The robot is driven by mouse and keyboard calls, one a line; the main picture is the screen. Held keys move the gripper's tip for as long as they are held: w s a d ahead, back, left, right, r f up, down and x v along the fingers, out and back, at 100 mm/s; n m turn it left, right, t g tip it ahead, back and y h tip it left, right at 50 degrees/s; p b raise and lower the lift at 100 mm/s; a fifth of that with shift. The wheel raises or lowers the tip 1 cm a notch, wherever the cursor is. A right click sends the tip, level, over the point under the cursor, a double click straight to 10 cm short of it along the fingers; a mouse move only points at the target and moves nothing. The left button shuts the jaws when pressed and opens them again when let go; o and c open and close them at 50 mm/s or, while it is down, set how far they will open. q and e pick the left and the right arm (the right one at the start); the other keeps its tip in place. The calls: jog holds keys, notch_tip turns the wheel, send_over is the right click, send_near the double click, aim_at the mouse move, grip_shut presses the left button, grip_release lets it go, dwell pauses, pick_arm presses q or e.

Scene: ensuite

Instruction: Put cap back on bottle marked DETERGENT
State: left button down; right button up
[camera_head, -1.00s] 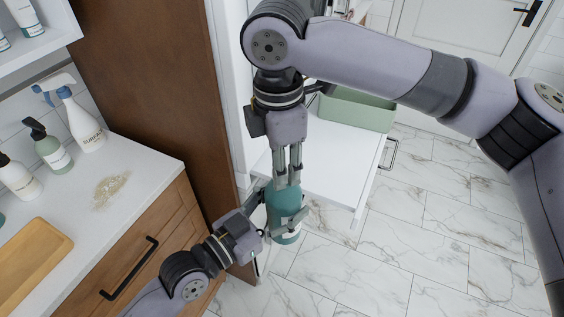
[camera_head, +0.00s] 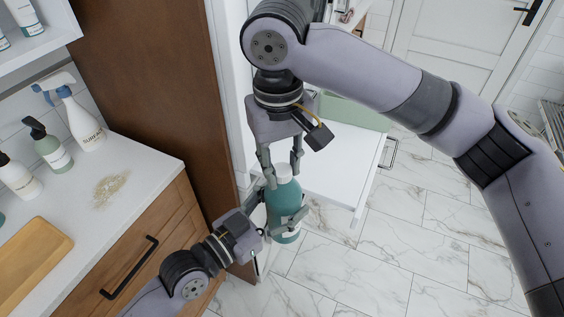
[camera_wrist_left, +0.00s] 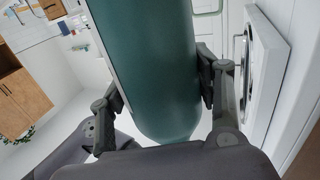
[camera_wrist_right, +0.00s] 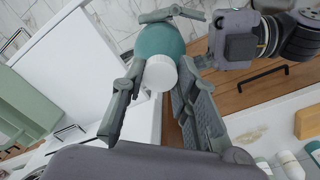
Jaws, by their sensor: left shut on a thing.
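A teal bottle (camera_head: 287,203) stands upright in my left gripper (camera_head: 276,208), whose fingers are shut on its sides; it fills the left wrist view (camera_wrist_left: 155,65). Its pale label shows in part, but I cannot read it. A white cap (camera_head: 283,171) sits on top of the bottle; it also shows in the right wrist view (camera_wrist_right: 160,73). My right gripper (camera_head: 283,177) is above the bottle with its fingers open, one on each side of the cap. In the right wrist view, gaps show between the fingers and the cap's sides. I cannot tell how tightly the cap sits.
A white surface (camera_head: 335,165) with a green bin (camera_head: 352,112) lies behind the bottle. At left, a counter (camera_head: 140,168) holds a spray bottle (camera_head: 82,120), pump bottles (camera_head: 48,148) and a wooden tray (camera_head: 35,255). A tall brown panel (camera_head: 150,90) stands close by. Marble floor is clear at right.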

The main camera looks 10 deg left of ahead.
jog(key=o, duration=0.5)
notch_tip(320, 180, up, 12)
jog(key=shift+s+a, duration=0.15)
jog(key=shift+a, duration=0.05)
dwell(0.4)
dwell(0.5)
